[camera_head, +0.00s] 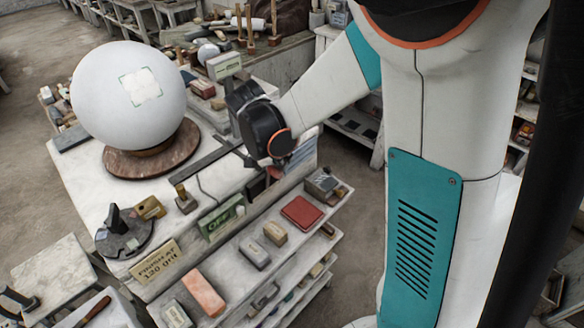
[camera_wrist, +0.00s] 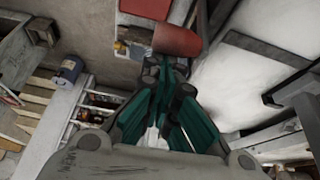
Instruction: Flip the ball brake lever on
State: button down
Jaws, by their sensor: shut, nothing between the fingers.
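In the head view a large white ball (camera_head: 128,97) with a green-cornered patch sits on a round brown stone base (camera_head: 150,160) on the white bench (camera_head: 85,215). My gripper (camera_head: 264,163) is at the bench's right edge, its fingertips partly hidden. In the wrist view my gripper (camera_wrist: 170,68) is shut and empty. Its tips are close to a red cylinder (camera_wrist: 177,41), perhaps the brake lever's grip; I cannot tell whether they touch. A dark flat bar (camera_head: 200,160) runs from near the base toward my gripper. A green sign (camera_head: 222,217) that seems to read OFF stands on the bench's front edge.
A sign reading POLISH AT 120 GRIT (camera_head: 157,260), a black round fixture (camera_head: 124,232) and a small brass-topped block (camera_head: 185,200) stand along the bench. Shelves below hold a red box (camera_head: 303,212) and several blocks. Open floor lies at the upper left.

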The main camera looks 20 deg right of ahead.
aim_at(270, 167)
jog(key=a+h+b, duration=0.1)
jog(key=s+a+t+h+b, duration=0.1)
jog(key=a, duration=0.1)
jog(key=a+h+b, duration=0.1)
jog(key=h, duration=0.1)
jog(key=shift+s+a+r+t+b, duration=0.1)
jog(key=shift+s+a+t+b, duration=0.05)
jog(key=shift+s+t+b, duration=0.2)
jog(key=a, duration=0.1)
jog(key=a+b, duration=0.1)
jog(key=s+a, duration=0.1)
jog(key=shift+f, duration=0.3)
jog(key=shift+s+a+f+b, duration=0.1)
jog(key=shift+s+f+b, duration=0.1)
jog(key=shift+b, duration=0.15)
jog(key=shift+r, duration=0.1)
